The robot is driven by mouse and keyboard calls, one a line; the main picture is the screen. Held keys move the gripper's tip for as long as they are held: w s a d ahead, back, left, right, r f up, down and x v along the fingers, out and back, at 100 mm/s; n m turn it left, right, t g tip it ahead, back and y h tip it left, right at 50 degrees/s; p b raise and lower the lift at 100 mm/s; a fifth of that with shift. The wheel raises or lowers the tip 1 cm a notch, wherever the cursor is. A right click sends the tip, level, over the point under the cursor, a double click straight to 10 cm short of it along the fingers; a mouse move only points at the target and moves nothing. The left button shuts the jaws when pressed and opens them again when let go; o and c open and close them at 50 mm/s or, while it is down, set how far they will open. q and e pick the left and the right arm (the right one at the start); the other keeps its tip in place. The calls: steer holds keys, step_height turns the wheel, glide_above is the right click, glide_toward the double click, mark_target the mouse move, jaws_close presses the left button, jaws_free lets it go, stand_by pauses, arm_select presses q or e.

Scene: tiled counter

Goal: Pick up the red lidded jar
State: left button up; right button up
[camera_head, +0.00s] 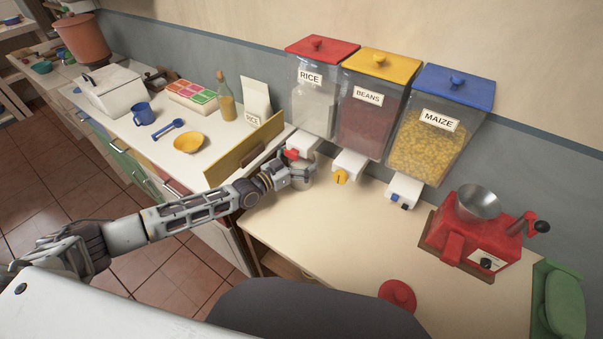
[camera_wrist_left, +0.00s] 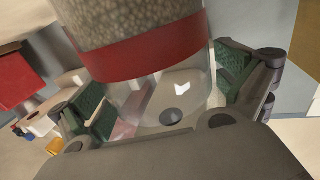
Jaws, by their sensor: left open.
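My left gripper (camera_head: 293,174) is at the far end of my left arm, under the rice dispenser. In the left wrist view my left gripper (camera_wrist_left: 165,98) has its green-padded fingers apart, one on each side of a clear jar (camera_wrist_left: 192,88). The jar has a red band, with speckled, grainy stuff beyond it. Whether the pads touch the glass I cannot tell. In the head view the jar (camera_head: 303,181) is largely hidden by the gripper. A round red lid with a knob (camera_head: 397,296) lies alone at the counter's front. My right gripper is not in view.
The rice dispenser (camera_head: 314,98), beans dispenser (camera_head: 369,108) and maize dispenser (camera_head: 432,130) hang on the wall above the counter. A red grinder (camera_head: 478,237) stands right. A wooden board (camera_head: 245,152) stands left of the gripper. The middle counter is clear.

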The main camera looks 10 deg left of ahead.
arm_select(q)
steer(key=c, duration=1.9)
steer(key=shift+r, duration=0.15)
steer(key=shift+c, duration=1)
steer(key=shift+w+r, duration=0.1)
steer(key=shift+r, duration=0.15)
